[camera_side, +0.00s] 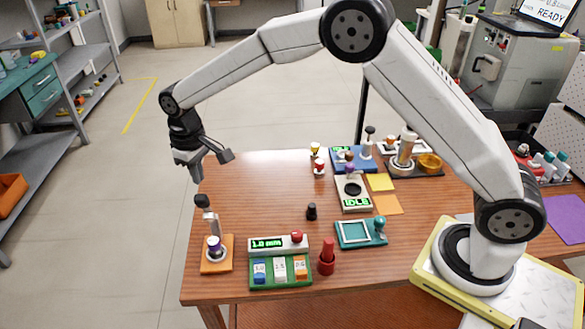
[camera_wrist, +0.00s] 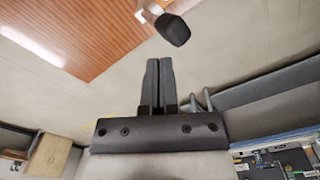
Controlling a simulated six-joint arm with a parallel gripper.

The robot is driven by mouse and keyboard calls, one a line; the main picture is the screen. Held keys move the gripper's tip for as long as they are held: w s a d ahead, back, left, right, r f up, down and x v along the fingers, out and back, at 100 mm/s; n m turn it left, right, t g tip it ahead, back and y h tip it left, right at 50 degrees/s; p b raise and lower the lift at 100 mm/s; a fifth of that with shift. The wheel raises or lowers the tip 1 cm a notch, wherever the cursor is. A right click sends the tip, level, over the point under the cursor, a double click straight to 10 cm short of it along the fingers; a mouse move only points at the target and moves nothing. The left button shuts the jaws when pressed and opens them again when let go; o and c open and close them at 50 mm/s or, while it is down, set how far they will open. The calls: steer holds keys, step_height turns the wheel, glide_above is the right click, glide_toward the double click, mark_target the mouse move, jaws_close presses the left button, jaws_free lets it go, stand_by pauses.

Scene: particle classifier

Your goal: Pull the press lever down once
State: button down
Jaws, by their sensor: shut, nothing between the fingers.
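The press (camera_side: 217,265) stands at the table's left front on an orange base, with a purple-topped part in its middle. Its lever (camera_side: 209,216) rises from it, tilted a little left, and ends in a black knob (camera_side: 202,201). My gripper (camera_side: 197,177) is above the knob and apart from it, with its fingers pointing down. In the wrist view the two fingers (camera_wrist: 159,62) are together and empty. The black knob (camera_wrist: 173,28) shows there just beyond the fingertips, with a bit of the pale lever (camera_wrist: 150,10) beside it.
Right of the press are a green button panel (camera_side: 280,270) with a timer box (camera_side: 277,246) and a red post (camera_side: 327,257). A small black piece (camera_side: 311,211) and a teal frame (camera_side: 361,233) lie farther right. The table's left edge is close to the press; the back-left tabletop is clear.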

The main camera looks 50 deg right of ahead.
mark_target(200, 200)
steer(key=shift+s+a+f, duration=0.1)
steer(key=shift+f, duration=0.35)
steer(key=shift+s+a+f, duration=0.1)
steer(key=shift+f, duration=0.35)
stand_by(0.4)
steer(key=shift+s+a+f, duration=0.65)
steer(key=shift+s+a, duration=0.2)
steer(key=shift+s, duration=0.1)
stand_by(0.3)
steer(key=shift+s+a+f, duration=0.55)
steer(key=shift+a+f, duration=0.05)
steer(key=shift+f, duration=0.1)
stand_by(0.4)
steer(key=shift+s+a+f, duration=0.5)
steer(key=shift+f, duration=0.1)
steer(key=shift+a+f, duration=0.1)
stand_by(0.3)
